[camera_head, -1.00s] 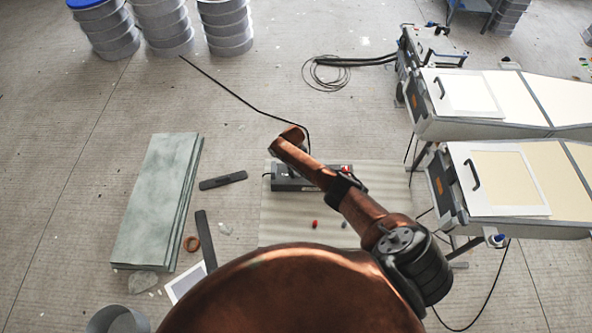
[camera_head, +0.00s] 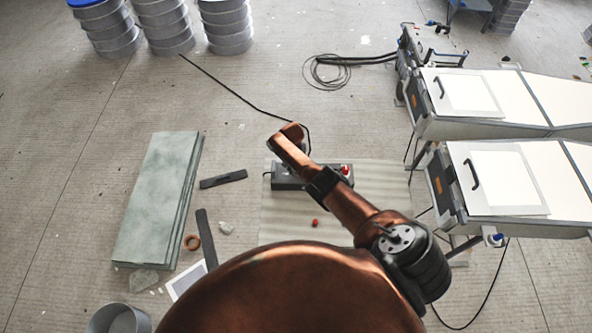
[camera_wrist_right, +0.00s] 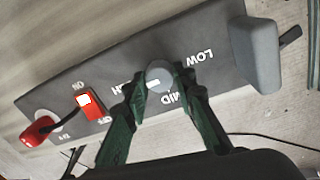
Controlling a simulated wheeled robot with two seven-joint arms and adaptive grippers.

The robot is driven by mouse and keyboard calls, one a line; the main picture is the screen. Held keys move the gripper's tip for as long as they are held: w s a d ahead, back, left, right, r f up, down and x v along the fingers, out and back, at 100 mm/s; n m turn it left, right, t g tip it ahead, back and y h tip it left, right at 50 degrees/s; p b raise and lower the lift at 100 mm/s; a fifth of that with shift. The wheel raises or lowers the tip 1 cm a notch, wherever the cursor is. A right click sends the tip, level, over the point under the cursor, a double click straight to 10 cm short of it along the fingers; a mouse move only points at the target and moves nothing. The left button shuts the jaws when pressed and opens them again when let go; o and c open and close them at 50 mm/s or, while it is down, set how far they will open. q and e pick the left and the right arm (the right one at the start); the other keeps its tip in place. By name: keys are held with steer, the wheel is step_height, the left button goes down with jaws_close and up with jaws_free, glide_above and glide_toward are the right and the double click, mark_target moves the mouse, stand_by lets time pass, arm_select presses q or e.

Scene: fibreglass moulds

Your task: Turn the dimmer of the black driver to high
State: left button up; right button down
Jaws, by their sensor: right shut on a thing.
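The black driver (camera_head: 286,182) lies on a pale mat in the head view, partly hidden by my right arm. In the right wrist view, the driver (camera_wrist_right: 85,62) fills the upper part, with LOW, MID and a partly covered HIGH label around a round grey dimmer knob (camera_wrist_right: 160,74). My right gripper (camera_wrist_right: 159,90) is shut on this knob, a green finger on each side. The white mark on the knob faces left, toward the HIGH label. A red rocker switch (camera_wrist_right: 92,106) marked ON and OFF sits left of the knob. My left gripper is not in view.
A red plug or button (camera_wrist_right: 38,130) sits at the driver's left end in the wrist view. Light boxes with white panels (camera_head: 505,178) stand at the right. Green-grey slabs (camera_head: 155,200) lie left of the mat (camera_head: 285,225). Black cable crosses the floor.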

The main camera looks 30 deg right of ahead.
steer(key=shift+w+m, duration=0.15)
steer(key=shift+m, duration=0.25)
steer(key=c, duration=1.6)
jaws_free()
steer(key=shift+r, duration=0.1)
step_height(320, 180, up, 12)
steer(key=shift+w+a, duration=0.15)
steer(key=shift+a, duration=0.05)
